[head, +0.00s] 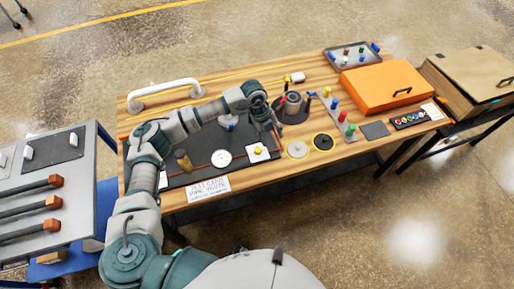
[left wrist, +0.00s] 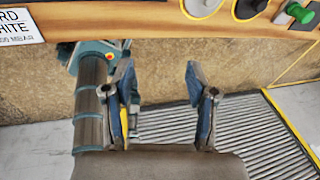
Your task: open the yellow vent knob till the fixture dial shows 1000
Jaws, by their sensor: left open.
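The yellow vent knob (head: 258,151) sits on a white square plate at the right end of a dark board on the wooden table. The white round fixture dial (head: 221,158) lies left of it on the same board; its reading is too small to tell. My left gripper (head: 268,121) is above the board, behind the knob in the head view and apart from it. In the left wrist view my left gripper (left wrist: 160,78) is open, with nothing between its fingers. Neither the knob nor the dial shows in that view. My right gripper is not in view.
An orange case (head: 382,87), a round dark fixture (head: 291,106) with coloured knobs, and a grey tray (head: 352,55) stand on the table. A white label (head: 209,188) is at the front edge; part of it shows in the wrist view (left wrist: 18,25). A white handle (head: 165,92) stands at the back left.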

